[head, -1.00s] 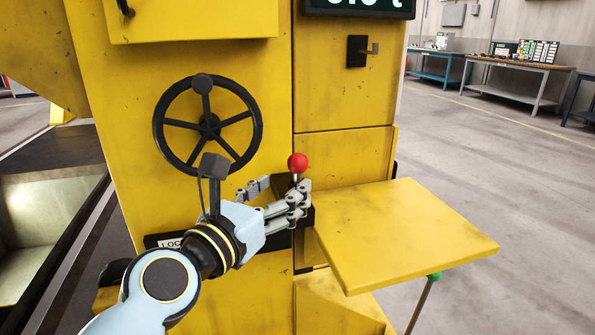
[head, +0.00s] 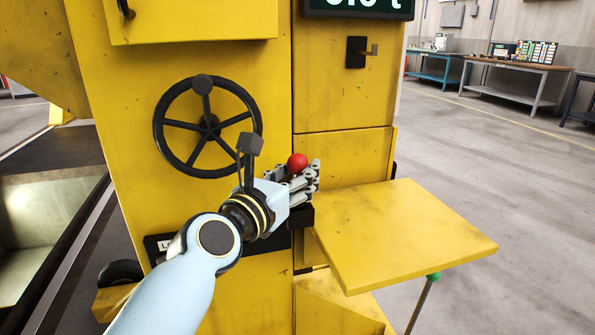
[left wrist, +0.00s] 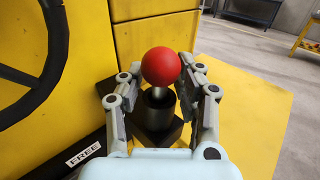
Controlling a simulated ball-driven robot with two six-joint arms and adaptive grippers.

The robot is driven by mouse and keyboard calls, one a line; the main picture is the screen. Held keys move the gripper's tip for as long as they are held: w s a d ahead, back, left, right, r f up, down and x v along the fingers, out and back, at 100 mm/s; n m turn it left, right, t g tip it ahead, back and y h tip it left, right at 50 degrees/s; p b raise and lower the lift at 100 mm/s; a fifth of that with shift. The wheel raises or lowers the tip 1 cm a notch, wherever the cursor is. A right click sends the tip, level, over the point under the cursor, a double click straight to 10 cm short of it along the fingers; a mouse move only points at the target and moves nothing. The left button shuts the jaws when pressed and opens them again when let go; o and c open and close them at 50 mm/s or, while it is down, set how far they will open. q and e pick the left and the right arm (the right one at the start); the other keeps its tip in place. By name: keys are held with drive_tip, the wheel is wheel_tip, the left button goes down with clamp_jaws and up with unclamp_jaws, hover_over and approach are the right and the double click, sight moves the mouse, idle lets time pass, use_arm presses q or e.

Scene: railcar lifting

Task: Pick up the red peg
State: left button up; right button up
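The red peg's round head (head: 297,161) shows just above my left gripper's fingers in the head view. In the left wrist view the red ball (left wrist: 161,67) tops a pale metal stem standing in a dark round socket (left wrist: 157,108). My left gripper (head: 305,178) reaches in from the left at the peg. In the left wrist view its two fingers (left wrist: 161,88) are apart, one on each side of the ball and stem, with gaps visible. The lower part of the peg is hidden by the socket. My right gripper is not in view.
A black handwheel (head: 208,125) is on the yellow machine front left of the peg. A yellow shelf (head: 400,235) juts out to the right. A plate in the left wrist view reads "FREE" (left wrist: 83,154). Workbenches (head: 515,80) stand far back.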

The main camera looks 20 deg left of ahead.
use_arm(q)
clamp_jaws()
drive_tip(key=shift+d, duration=0.15)
